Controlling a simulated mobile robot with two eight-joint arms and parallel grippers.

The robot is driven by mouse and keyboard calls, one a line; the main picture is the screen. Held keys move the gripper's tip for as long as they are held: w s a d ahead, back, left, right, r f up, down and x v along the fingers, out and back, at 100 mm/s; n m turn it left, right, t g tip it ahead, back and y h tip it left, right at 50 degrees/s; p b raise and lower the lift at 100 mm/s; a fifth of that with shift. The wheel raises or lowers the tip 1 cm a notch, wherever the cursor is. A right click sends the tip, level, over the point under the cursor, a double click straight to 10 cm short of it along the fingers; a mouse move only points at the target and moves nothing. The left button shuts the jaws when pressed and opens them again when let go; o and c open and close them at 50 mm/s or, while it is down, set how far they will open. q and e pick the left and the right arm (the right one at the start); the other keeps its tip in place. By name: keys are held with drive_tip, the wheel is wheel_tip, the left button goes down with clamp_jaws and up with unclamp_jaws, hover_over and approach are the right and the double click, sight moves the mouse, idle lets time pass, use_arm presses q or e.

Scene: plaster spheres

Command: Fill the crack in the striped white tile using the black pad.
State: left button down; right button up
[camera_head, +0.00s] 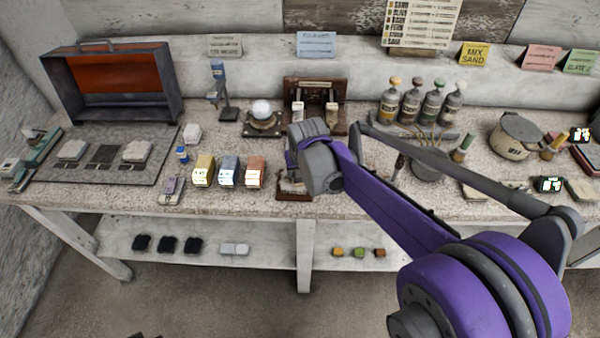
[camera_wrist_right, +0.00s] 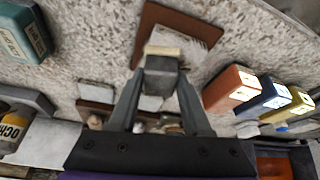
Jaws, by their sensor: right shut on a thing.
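A white tile (camera_wrist_right: 188,36) with fine stripes lies on a brown board (camera_wrist_right: 150,20) in the right wrist view. In the head view the board (camera_head: 292,196) shows at the bench's front edge, mostly hidden by my right arm. My right gripper (camera_wrist_right: 160,78) is shut on a small grey block (camera_wrist_right: 163,72) with a cream end, over the tile's near part. I cannot tell whether the block touches the tile, and no crack is clear. Black pads (camera_head: 167,244) lie on the lower shelf in the head view. My left gripper is not in view.
Yellow (camera_head: 204,171), blue (camera_head: 229,171) and orange (camera_head: 255,171) blocks stand left of the board. A lit sphere on a stand (camera_head: 262,115), several bottles (camera_head: 411,105) and a pot (camera_head: 516,136) stand farther back. A dark mat (camera_head: 105,155) with pale slabs lies at left.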

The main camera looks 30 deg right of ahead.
drive_tip(key=shift+w+d, duration=0.25)
drive_tip(key=shift+w, duration=0.5)
drive_tip(key=shift+s, duration=0.1)
drive_tip(key=shift+s+a+r, duration=0.1)
drive_tip(key=shift+s+a, duration=0.1)
drive_tip(key=shift+s, duration=0.4)
drive_tip(key=shift+s+a, duration=0.3)
drive_tip(key=shift+s, duration=0.5)
drive_tip(key=shift+w+d+r+p, duration=0.3)
drive_tip(key=shift+w+r+p, duration=0.3)
drive_tip(key=shift+w, duration=0.15)
